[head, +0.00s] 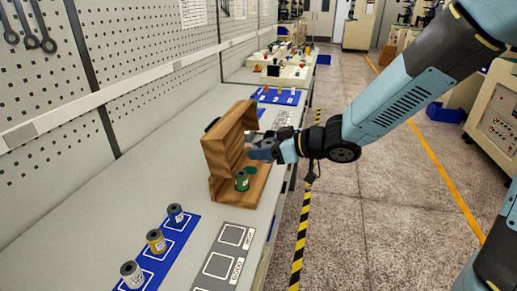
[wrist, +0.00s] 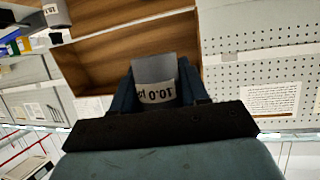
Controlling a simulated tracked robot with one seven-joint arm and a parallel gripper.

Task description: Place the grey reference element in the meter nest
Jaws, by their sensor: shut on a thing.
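My gripper (wrist: 156,88) is shut on a grey element (wrist: 154,70) with a white label reading about "10.0". In the head view my gripper (head: 262,150) is at the open side of a brown wooden box (head: 222,157). The held element cannot be made out clearly there. In the wrist view the wooden box (wrist: 125,40) lies beyond the held element; I cannot tell whether they touch. I cannot pick out the meter nest in either view.
A blue spool (head: 176,213), a yellow spool (head: 156,241) and a grey-white spool (head: 132,274) stand on a blue mat (head: 178,238). A grey mat (head: 222,262) with empty marked squares lies right of them.

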